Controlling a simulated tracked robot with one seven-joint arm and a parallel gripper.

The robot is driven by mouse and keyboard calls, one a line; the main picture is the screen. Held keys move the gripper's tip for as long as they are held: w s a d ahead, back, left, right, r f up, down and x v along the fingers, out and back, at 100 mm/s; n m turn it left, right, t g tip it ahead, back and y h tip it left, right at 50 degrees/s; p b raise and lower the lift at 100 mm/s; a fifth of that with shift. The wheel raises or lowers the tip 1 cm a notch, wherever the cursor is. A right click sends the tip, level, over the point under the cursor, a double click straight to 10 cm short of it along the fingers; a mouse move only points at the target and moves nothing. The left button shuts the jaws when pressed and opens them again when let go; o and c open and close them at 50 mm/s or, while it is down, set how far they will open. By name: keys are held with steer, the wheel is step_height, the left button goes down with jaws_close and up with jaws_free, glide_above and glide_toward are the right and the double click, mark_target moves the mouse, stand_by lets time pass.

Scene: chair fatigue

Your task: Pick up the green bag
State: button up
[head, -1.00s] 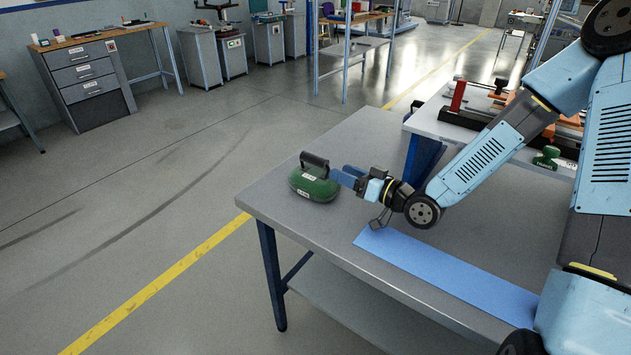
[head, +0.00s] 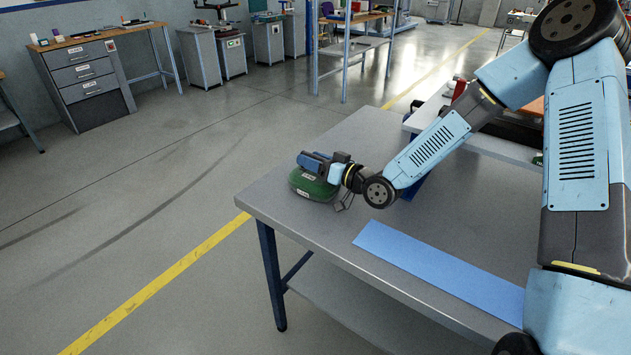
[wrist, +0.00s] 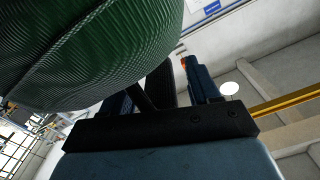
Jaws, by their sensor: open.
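The green bag (head: 312,188) sits near the far-left corner of the grey table, with pale labels on it and a dark handle on top. My gripper (head: 314,162) is at the top of the bag, its blue fingers lying across the handle area and hiding most of the handle. In the wrist view the ribbed green side of the bag (wrist: 90,50) fills the upper left, close to the open gripper (wrist: 160,90). A dark strap-like part shows between the fingers; whether it is the handle, I cannot tell clearly.
The grey table (head: 290,215) has a blue strip (head: 440,270) along its front and is otherwise clear around the bag. A second bench (head: 480,140) stands behind my arm. A drawer workbench (head: 85,80) and cabinets stand far off at the back left.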

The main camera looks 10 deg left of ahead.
jaws_close()
stand_by(0.6)
steer(key=shift+r, duration=0.1)
stand_by(0.7)
